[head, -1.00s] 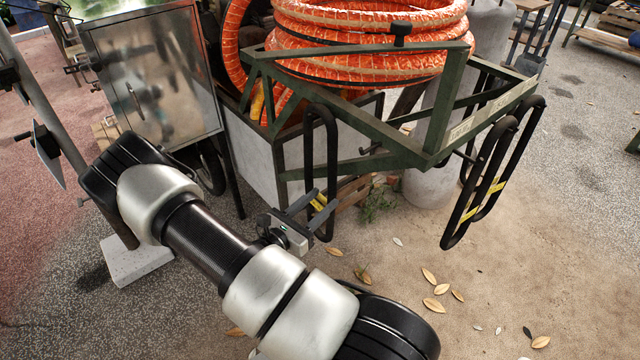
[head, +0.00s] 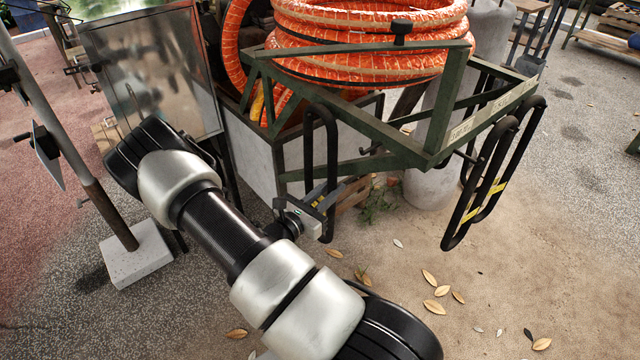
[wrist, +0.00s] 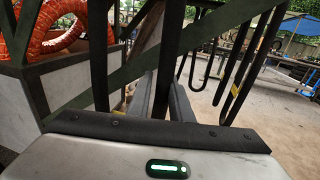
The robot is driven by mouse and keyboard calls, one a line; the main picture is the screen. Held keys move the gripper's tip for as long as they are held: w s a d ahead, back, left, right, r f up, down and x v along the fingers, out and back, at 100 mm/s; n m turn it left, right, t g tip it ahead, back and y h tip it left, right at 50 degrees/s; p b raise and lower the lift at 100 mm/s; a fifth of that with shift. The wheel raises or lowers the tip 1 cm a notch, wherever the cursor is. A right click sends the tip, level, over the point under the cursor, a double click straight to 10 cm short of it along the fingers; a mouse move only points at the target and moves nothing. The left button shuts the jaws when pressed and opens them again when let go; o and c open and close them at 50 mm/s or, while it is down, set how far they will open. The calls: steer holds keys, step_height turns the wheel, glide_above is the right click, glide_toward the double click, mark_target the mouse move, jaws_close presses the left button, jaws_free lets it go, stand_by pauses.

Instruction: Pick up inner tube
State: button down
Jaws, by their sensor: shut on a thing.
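A black inner tube (head: 309,140) hangs as a long narrow loop from the near left part of the green frame. In the wrist view its two dark strands (wrist: 98,50) run upright, one left and one in front of the fingers. My gripper (head: 332,190) is at the lower part of this loop, shut on one strand. In the wrist view the gripper (wrist: 164,90) has its two grey fingers on either side of the right strand. The exact contact is partly hidden by the palm. Two more black tubes with yellow bands (head: 487,190) hang at the frame's right end.
The green frame (head: 430,150) stands just above and behind my gripper. A large coil of orange hose (head: 370,40) sits on the cart. The ground with dry leaves at the right front is clear.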

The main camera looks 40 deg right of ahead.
steer(key=shift+r, duration=0.1)
steer(key=shift+s+a+r, duration=0.1)
steer(key=shift+a+r, duration=0.25)
steer(key=s+a+r+p, duration=0.2)
steer(key=a+r, duration=0.5)
steer(key=a, duration=0.5)
steer(key=shift+s+a+p, duration=0.35)
steer(key=shift+s+a, duration=0.05)
steer(key=shift+s, duration=0.4)
steer(key=shift+r, duration=0.2)
